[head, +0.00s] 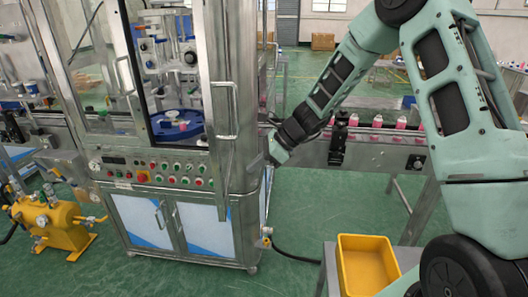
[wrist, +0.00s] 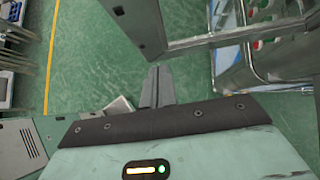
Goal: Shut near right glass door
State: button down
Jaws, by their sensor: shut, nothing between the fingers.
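The near right glass door (head: 228,110) stands open on the machine's front right corner, swung out toward me and seen at a steep angle. Its metal frame and bar handle show in the head view. In the wrist view, a metal frame that looks like the door's (wrist: 143,28) crosses the top, ahead of the fingers. My gripper (head: 273,159) is just right of the door in the head view, near its outer side. In the wrist view my gripper (wrist: 157,76) has its fingers together and empty. I cannot tell whether it touches the door.
The control panel (head: 150,172) with several buttons sits below the opening. A yellow bin (head: 364,243) stands at the lower right. Green floor is free in front of the machine.

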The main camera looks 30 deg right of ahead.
aim_at(224, 180)
jog(key=a, duration=0.1)
jog(key=w+a+f+p, duration=0.1)
jog(key=a, duration=0.1)
jog(key=w+a+p, duration=0.1)
jog(key=shift+a+f, duration=0.3)
jog(key=shift+f, duration=0.1)
jog(key=shift+w+a+f+p, duration=0.2)
jog(key=shift+w+a+p, duration=0.15)
jog(key=shift+a, duration=0.15)
